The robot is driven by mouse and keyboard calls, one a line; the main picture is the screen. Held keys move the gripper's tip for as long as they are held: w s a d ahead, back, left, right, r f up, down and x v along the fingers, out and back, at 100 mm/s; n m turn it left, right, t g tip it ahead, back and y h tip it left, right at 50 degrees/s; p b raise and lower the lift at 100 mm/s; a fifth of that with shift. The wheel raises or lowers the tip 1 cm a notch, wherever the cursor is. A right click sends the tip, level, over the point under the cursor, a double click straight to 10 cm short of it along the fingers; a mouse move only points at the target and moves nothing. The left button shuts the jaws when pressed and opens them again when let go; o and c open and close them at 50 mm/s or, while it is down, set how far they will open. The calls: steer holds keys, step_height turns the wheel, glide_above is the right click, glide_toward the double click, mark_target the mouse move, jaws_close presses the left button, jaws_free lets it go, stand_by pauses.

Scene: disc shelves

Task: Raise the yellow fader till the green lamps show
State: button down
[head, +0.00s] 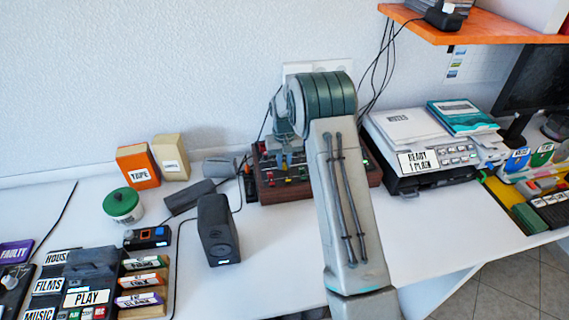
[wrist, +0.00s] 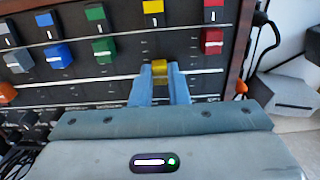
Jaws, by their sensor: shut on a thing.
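The dark mixer panel with a wooden frame stands against the wall in the head view (head: 268,196) and fills the top of the wrist view. In the wrist view, the yellow fader (wrist: 160,68) sits below a yellow label and lower in the picture than the red (wrist: 212,41), green (wrist: 104,51) and blue (wrist: 57,54) faders. My gripper (wrist: 160,74) is shut on the yellow fader, with one blue finger on each side. I cannot make out lit green lamps for this fader.
A grey printer (head: 420,150) stands right of the mixer. A black speaker (head: 217,230) stands at its front left, with an orange box (head: 138,166) farther left. An orange shelf (head: 470,24) overhangs the right side. The white desk is bare in front of the mixer.

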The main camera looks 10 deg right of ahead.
mark_target(284, 164)
steer(key=c, duration=1.4)
jaws_free()
steer(key=shift+r, duration=0.1)
step_height(284, 164, up, 14)
steer(key=shift+b, duration=0.45)
